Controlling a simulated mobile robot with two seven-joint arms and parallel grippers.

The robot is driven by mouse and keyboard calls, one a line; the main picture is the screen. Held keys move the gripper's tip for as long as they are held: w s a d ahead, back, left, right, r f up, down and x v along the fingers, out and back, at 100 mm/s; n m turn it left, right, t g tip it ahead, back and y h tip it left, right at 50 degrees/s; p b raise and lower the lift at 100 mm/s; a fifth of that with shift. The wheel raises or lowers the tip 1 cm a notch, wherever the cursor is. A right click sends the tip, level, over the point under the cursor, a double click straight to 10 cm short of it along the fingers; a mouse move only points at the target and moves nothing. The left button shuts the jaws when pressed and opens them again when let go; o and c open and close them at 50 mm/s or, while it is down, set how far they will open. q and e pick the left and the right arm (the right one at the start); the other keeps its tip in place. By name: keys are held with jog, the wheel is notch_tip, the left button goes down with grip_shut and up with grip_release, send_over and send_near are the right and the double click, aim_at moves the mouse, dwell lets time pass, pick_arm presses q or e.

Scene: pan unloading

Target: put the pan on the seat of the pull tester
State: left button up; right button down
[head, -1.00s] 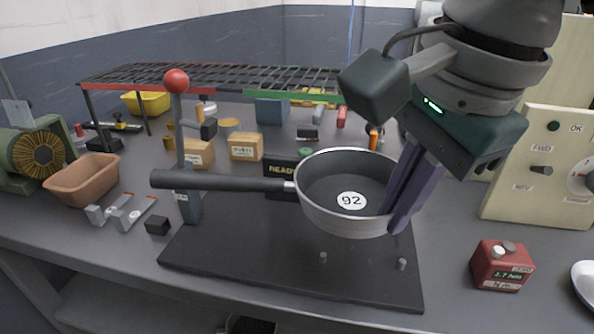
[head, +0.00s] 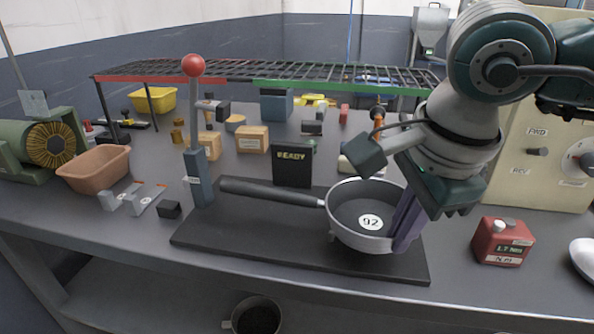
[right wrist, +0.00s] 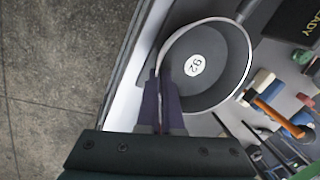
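The pan (head: 356,208), grey with a long dark handle and a round label reading 92, is over the right part of the pull tester's black base plate (head: 250,240). Its handle points left toward the tester's grey post (head: 202,180) with a red ball on top. The pan looks level and low; I cannot tell whether it touches the seat, which is hidden beneath it. My right gripper (head: 404,232) has its purple fingers on the pan's right rim. In the right wrist view the fingers (right wrist: 160,98) are closed around the rim of the pan (right wrist: 215,85). My left gripper is not in view.
A black READY display (head: 292,165) stands just behind the handle. A clay-coloured bin (head: 95,168) and small grey blocks are at left. A wire rack (head: 270,73) spans the back. The bench's front edge is close to the plate.

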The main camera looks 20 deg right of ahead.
aim_at(372, 214)
jog(key=w+d, duration=0.2)
jog(key=w, duration=0.1)
jog(key=shift+w, duration=0.25)
jog(key=shift+s+x, duration=0.2)
jog(key=shift+x, duration=0.65)
jog(key=shift+s+x, duration=0.2)
jog(key=shift+x, duration=0.65)
jog(key=shift+f, duration=0.15)
jog(key=shift+f, duration=0.1)
jog(key=c, duration=1.1)
grip_release()
